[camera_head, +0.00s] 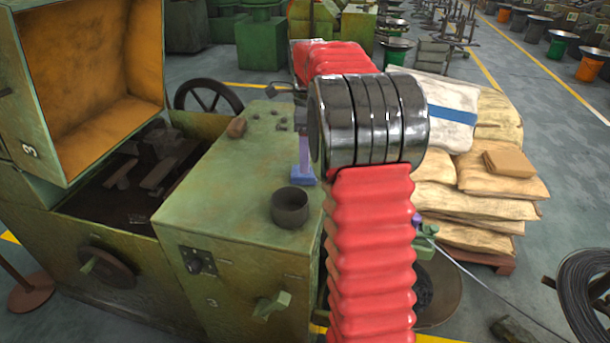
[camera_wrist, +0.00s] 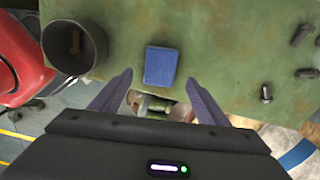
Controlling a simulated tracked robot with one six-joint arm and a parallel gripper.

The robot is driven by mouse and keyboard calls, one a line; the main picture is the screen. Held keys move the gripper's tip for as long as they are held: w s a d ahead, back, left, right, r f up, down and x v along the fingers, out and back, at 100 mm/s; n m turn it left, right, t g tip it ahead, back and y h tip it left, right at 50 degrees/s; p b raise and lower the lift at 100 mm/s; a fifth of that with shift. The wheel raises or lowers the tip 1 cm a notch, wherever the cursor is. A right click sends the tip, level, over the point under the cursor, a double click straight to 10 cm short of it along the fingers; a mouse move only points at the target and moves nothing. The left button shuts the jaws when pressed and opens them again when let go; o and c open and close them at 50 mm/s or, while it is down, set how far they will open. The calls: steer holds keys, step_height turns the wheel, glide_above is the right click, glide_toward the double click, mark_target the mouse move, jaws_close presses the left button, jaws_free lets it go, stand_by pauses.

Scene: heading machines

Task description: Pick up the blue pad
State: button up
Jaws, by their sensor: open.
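The blue pad (camera_wrist: 160,66) is a small flat rectangular block lying on the green machine top (camera_wrist: 225,50). In the wrist view it sits between the two fingertip lines, near the edge of the top. My gripper (camera_wrist: 160,80) is open, with a finger to the left and right of the pad and nothing held. In the head view the pad (camera_head: 302,177) shows as a small blue patch left of my arm, with a pale purple finger just above it. I cannot tell whether the fingers touch the pad or the top.
A dark round cup (camera_head: 291,207) stands on the machine top, left of the pad in the wrist view. A brown block (camera_head: 236,127) and several bolts (camera_wrist: 266,94) lie on the same top. Stacked sacks (camera_head: 470,200) are to the right of the machine.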

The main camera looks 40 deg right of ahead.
steer(key=shift+f, duration=0.25)
steer(key=shift+w+a+f, duration=0.1)
steer(key=shift+a+f, duration=0.05)
steer(key=shift+f, duration=1.1)
steer(key=shift+w+a+f, duration=0.1)
steer(key=shift+f, duration=1.1)
steer(key=shift+c, duration=0.6)
steer(key=c, duration=1)
step_height(320, 180, up, 10)
